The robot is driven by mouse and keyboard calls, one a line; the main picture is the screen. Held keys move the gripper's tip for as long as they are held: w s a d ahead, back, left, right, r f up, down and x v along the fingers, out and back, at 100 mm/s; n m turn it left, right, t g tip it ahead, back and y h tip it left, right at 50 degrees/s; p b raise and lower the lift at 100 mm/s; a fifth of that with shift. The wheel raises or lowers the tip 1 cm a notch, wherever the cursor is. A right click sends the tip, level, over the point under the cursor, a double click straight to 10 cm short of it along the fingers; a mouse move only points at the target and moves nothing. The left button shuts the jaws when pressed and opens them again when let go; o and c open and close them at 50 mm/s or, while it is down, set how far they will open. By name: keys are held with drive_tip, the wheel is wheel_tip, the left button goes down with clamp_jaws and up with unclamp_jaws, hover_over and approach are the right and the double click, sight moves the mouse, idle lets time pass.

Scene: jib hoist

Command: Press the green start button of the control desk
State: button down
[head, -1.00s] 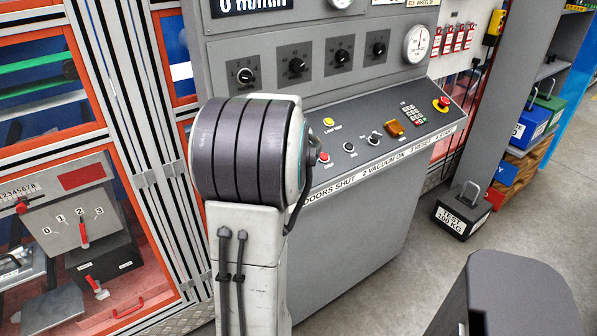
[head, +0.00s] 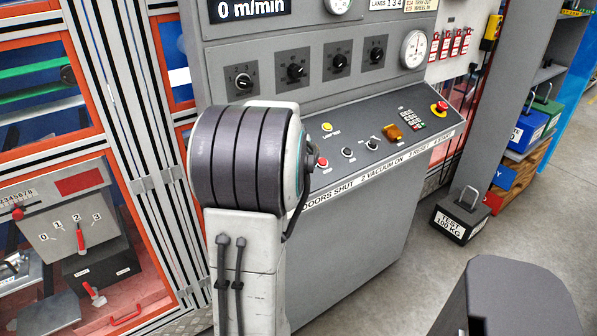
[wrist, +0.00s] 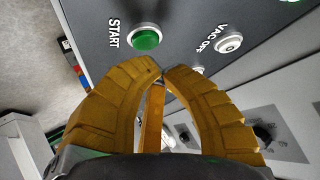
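The green start button (wrist: 146,37) shows in the wrist view with a pale ring around it and the word START to its left. The fingertips look apart from the button; the exact gap cannot be told. Nothing is clearly held between them. The control desk (head: 375,215) stands behind my arm in the head view. There my arm covers the left part of the desk, and neither the start button nor my gripper is visible.
A white VAC OFF button (wrist: 229,43) is right of the start button. A test weight (head: 461,214) stands on the floor to the right.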

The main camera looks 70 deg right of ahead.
drive_tip(key=shift+w+d+f+b, duration=0.15)
drive_tip(key=shift+f+b, duration=0.35)
drive_tip(key=shift+b, duration=0.35)
drive_tip(key=shift+w+d+f+b, duration=0.1)
drive_tip(key=shift+f+b, duration=0.35)
drive_tip(key=shift+b, duration=0.35)
idle(1.9)
drive_tip(key=shift+r, duration=0.25)
drive_tip(key=shift+s+a+r, duration=0.25)
drive_tip(key=shift+r, duration=0.4)
idle(0.4)
idle(0.6)
